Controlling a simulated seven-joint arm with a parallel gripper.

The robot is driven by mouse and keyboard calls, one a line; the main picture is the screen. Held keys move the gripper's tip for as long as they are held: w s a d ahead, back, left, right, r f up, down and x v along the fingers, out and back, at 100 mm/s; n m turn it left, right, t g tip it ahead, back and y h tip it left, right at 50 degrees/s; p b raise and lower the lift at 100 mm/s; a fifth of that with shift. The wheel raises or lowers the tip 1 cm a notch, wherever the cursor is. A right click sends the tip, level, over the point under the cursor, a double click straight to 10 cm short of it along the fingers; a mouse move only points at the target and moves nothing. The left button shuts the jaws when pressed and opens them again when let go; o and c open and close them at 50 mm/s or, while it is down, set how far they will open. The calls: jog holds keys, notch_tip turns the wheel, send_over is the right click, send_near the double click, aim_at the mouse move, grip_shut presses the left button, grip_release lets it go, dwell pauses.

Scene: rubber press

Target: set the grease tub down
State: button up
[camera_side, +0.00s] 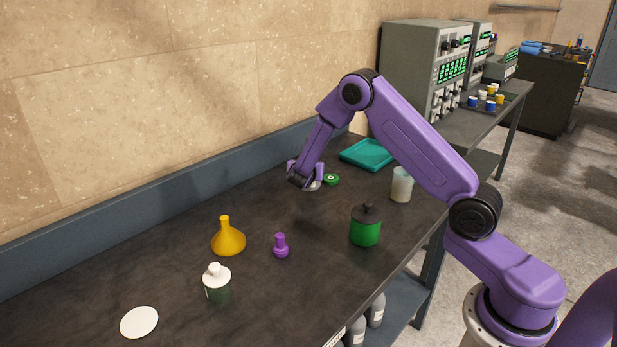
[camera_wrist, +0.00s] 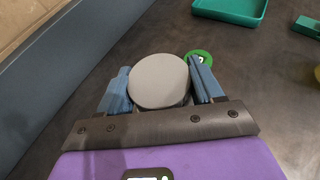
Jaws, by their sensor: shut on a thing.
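The grease tub appears to be the round thing with a flat grey top (camera_wrist: 158,80) in the wrist view. My gripper (camera_wrist: 158,78) is shut on it, with one blue finger on each side. In the side view my gripper (camera_side: 306,183) is low over the back part of the dark bench, and only a small pale part of the tub (camera_side: 315,186) shows under it. I cannot tell whether the tub touches the bench. A green disc with a pale centre (camera_side: 331,179) lies just right of the gripper; it also shows beside the right finger in the wrist view (camera_wrist: 199,55).
A teal tray (camera_side: 367,154) lies behind. A pale beaker (camera_side: 401,185) and green dark-lidded pot (camera_side: 366,229) stand right. The bench (camera_side: 270,205) is clear left of my gripper.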

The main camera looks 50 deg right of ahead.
jog(key=shift+w+f, duration=0.1)
jog(key=shift+f, duration=1.5)
jog(key=shift+f, duration=0.1)
jog(key=o, duration=1.3)
jog(key=s+a+r+m+g+y, duration=0.1)
jog(key=s+a+r+m, duration=0.1)
jog(key=s+a+r, duration=0.3)
jog(key=s+a+r+m+g+y, duration=0.1)
jog(key=s+a+m, duration=0.1)
jog(key=s+a, duration=0.35)
jog(key=s+a+r+m+g, duration=0.1)
jog(key=s+a+r+m, duration=0.2)
jog(key=s, duration=0.5)
jog(key=s+a+r+m+g+y, duration=0.1)
jog(key=s+a+y, duration=0.1)
jog(key=s, duration=0.6)
jog(key=s+a+r+m+g+y, duration=0.1)
jog(key=s+y, duration=0.3)
jog(key=s, duration=0.5)
jog(key=s+a+r+m+g+y, duration=0.1)
jog(key=s+a+m+g+y, duration=0.1)
jog(key=s, duration=0.7)
jog(key=shift+s+a+r+m+g+y, duration=0.15)
jog(key=shift+a+r+m+g+y, duration=0.2)
jog(key=shift+a+m+y, duration=0.5)
